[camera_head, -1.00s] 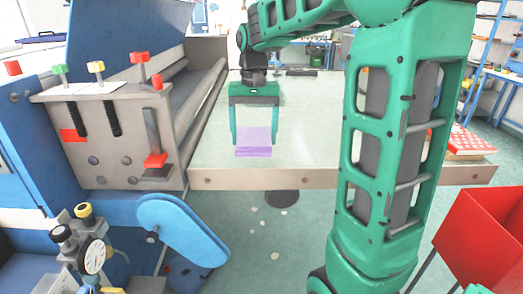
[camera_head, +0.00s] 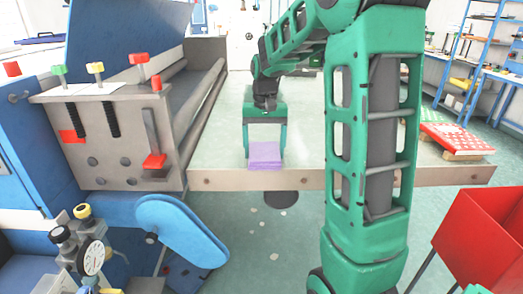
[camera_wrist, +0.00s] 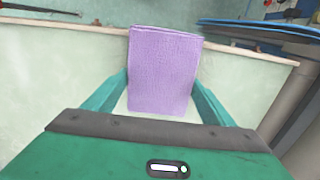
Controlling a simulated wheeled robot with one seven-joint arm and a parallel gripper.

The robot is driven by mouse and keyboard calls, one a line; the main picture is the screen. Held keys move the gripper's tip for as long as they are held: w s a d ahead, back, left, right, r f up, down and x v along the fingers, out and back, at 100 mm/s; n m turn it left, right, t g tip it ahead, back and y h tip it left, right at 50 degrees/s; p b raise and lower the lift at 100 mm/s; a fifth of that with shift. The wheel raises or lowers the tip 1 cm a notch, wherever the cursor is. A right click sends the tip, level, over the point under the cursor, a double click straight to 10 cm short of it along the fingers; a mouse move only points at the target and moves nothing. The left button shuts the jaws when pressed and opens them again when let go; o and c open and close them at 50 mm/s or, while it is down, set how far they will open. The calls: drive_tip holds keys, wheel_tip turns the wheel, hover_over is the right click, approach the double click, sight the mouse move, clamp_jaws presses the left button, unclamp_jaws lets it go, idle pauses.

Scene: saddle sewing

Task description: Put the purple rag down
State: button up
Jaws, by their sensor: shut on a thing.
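The purple rag (camera_head: 265,155) is a folded, flat rectangle near the front edge of the pale table (camera_head: 225,155). My green gripper (camera_head: 265,152) points down with its fingers on both sides of the rag. In the wrist view the rag (camera_wrist: 165,70) sits between the two fingertips (camera_wrist: 160,90), and the gripper is shut on it. The rag is at or just above the table top; I cannot tell whether its underside touches. Its far end reaches close to the table's edge in the wrist view.
A grey and blue machine (camera_head: 120,135) with coloured knobs stands against the table's left side. Red patterned blocks (camera_head: 455,138) lie at the table's right end. A red bin (camera_head: 485,235) stands at the front right. The table top around the rag is clear.

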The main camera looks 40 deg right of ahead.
sight(264, 149)
drive_tip(key=shift+f, duration=0.1)
drive_tip(key=o, duration=1.4)
wheel_tip(264, 149, up, 11)
drive_tip(key=s+a+f, duration=0.1)
drive_tip(key=s+f, duration=0.3)
drive_tip(key=s, duration=0.5)
drive_tip(key=s+a+f, duration=0.1)
drive_tip(key=s+f, duration=0.3)
drive_tip(key=s, duration=0.6)
drive_tip(key=s+a+f, duration=0.1)
drive_tip(key=s+f, duration=0.3)
drive_tip(key=s, duration=0.6)
drive_tip(key=shift+a+f, duration=0.1)
drive_tip(key=shift+f, duration=0.2)
